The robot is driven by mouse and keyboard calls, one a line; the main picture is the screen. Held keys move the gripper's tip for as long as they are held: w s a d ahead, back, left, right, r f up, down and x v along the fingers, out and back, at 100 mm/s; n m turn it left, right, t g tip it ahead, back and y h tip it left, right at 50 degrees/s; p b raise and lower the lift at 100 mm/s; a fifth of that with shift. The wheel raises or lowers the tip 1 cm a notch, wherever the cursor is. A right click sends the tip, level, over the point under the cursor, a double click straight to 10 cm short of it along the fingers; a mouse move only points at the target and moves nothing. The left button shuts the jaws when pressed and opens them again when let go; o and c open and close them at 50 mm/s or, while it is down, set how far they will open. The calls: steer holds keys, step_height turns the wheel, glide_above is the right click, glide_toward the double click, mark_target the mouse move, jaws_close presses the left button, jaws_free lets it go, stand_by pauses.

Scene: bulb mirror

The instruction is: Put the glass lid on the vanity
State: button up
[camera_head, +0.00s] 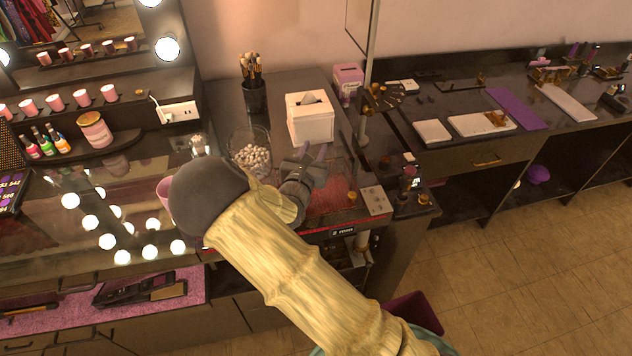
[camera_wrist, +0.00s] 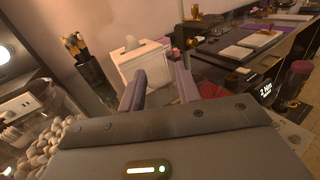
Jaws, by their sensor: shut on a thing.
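My gripper (camera_head: 312,154) is over the vanity top, in front of the white tissue box and to the right of the cotton-ball jar. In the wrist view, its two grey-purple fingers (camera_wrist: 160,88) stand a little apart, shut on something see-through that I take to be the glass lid. The lid's outline cannot be made out in either view. A glass jar (camera_head: 250,152) of white cotton balls stands open on the dark vanity (camera_head: 285,88), left of my gripper. It also shows at the lower left of the wrist view (camera_wrist: 45,140).
The white tissue box (camera_head: 310,120) and a cup of brushes (camera_head: 254,97) stand behind my gripper. A small pale plate (camera_head: 375,200) lies near the front right corner. A reddish clear patch (camera_head: 335,190) lies right of my gripper. A mirror edge (camera_head: 372,40) rises behind.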

steer(key=shift+s+d+f, duration=0.2)
steer(key=shift+s+d, duration=0.05)
steer(key=shift+w+f+p, duration=0.1)
steer(key=shift+f+p, duration=0.6)
steer(key=shift+f, duration=2)
step_height(320, 180, down, 4)
steer(key=shift+r+p, duration=0.2)
steer(key=shift+p, duration=0.35)
steer(key=shift+f, duration=0.3)
steer(key=shift+f, duration=0.35)
steer(key=shift+f+b, duration=0.3)
steer(key=shift+b, duration=0.05)
